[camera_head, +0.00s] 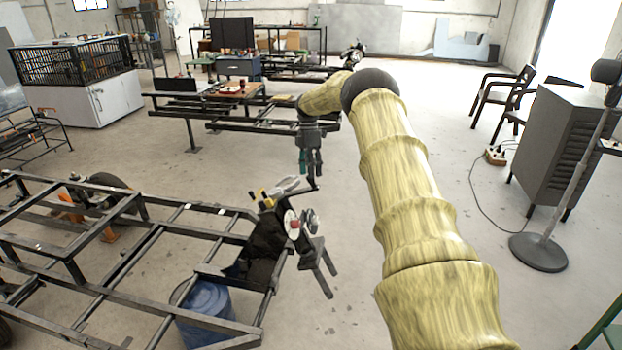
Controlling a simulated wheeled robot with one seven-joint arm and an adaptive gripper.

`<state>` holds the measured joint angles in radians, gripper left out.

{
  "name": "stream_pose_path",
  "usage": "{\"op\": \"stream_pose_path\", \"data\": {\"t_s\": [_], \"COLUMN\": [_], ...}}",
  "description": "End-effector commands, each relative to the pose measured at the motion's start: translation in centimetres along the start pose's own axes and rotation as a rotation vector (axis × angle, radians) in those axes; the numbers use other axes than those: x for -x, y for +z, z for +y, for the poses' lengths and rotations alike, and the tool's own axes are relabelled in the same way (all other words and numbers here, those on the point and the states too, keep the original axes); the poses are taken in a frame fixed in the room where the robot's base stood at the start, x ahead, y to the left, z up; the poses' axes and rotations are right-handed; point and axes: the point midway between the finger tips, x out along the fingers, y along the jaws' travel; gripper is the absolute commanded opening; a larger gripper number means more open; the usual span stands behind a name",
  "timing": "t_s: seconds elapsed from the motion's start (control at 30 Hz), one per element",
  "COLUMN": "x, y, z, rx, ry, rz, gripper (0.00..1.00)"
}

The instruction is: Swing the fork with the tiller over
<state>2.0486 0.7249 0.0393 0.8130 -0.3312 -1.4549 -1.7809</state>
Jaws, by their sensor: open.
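The fork (320,272), with dark prongs, sticks out low at the front right end of the dark metal frame. The join between rod and fork is hidden by round parts (293,224) and black sheeting.
The dark frame (150,255) fills the lower left, with a blue barrel (207,305) beneath it. A workbench (230,105) stands behind my gripper. A grey cabinet (560,145) and a round-based stand (540,251) are at the right. Floor right of the fork is clear.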

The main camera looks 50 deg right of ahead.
Motion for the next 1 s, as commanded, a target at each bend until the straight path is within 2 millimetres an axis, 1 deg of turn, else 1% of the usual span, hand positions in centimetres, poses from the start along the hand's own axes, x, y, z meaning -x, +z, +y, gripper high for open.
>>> {"op": "stream_pose_path", "data": {"t_s": [0.03,0.2,0.3,0.43,0.63,1.0], "x": [1.0,4.1,5.6,7.0,7.9,8.0], "y": [0.0,0.0,0.0,0.1,0.1,0.1], "z": [0.1,0.1,0.1,0.1,0.1,0.0], "rx": [0.0,0.001,0.001,0.0,0.0,0.001], "ry": [0.003,0.002,0.001,0.0,-0.001,-0.001], "rz": [-0.001,-0.002,-0.002,-0.002,-0.001,0.0], "gripper": [0.46,0.46,0.46,0.46,0.46,0.46]}}
